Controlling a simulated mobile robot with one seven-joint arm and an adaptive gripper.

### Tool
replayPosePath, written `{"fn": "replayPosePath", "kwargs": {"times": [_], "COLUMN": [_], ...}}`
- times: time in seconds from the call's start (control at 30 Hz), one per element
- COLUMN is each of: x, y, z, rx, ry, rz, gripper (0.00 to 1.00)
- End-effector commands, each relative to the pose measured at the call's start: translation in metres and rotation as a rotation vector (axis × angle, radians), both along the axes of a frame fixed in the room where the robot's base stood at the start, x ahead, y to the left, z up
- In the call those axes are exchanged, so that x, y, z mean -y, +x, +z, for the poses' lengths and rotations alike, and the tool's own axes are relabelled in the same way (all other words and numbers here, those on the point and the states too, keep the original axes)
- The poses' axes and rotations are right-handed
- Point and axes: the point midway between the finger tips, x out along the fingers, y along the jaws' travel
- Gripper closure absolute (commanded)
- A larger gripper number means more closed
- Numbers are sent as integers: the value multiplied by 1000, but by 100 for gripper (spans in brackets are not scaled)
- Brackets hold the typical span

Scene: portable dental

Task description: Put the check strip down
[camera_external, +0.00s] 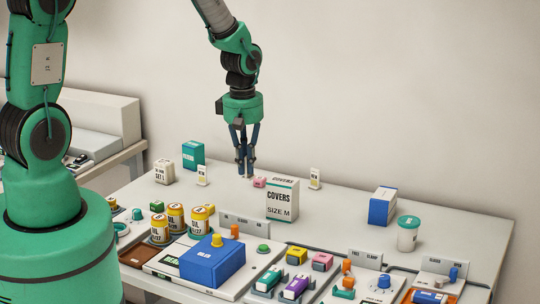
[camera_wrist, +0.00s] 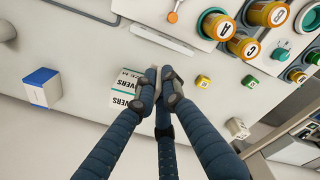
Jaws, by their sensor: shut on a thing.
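My gripper (camera_external: 245,173) points straight down over the back of the table, behind and left of the white COVERS box (camera_external: 282,201). In the wrist view its fingertips (camera_wrist: 160,84) are close together, just right of the COVERS box (camera_wrist: 127,88). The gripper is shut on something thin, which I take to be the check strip. The fingers hide it almost wholly, so I cannot make out its shape or whether it touches the table. A small pink block (camera_external: 259,182) lies just right of the fingertips in the external view.
Small upright cards stand left (camera_external: 203,175) and right (camera_external: 314,178) of the gripper. A teal box (camera_external: 193,154) and a cream box (camera_external: 164,171) stand at the back left. A blue-and-white box (camera_external: 382,206) and a lidded cup (camera_external: 408,233) are right.

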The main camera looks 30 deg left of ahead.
Motion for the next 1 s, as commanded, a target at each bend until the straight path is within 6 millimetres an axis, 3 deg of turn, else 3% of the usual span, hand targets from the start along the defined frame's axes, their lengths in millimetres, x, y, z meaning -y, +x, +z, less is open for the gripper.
{"fn": "replayPosePath", "kwargs": {"times": [0.7,1.0], "x": [28,33], "y": [111,132], "z": [-11,-13], "rx": [0,0], "ry": [0,0], "rz": [0,0], "gripper": [100,100]}}
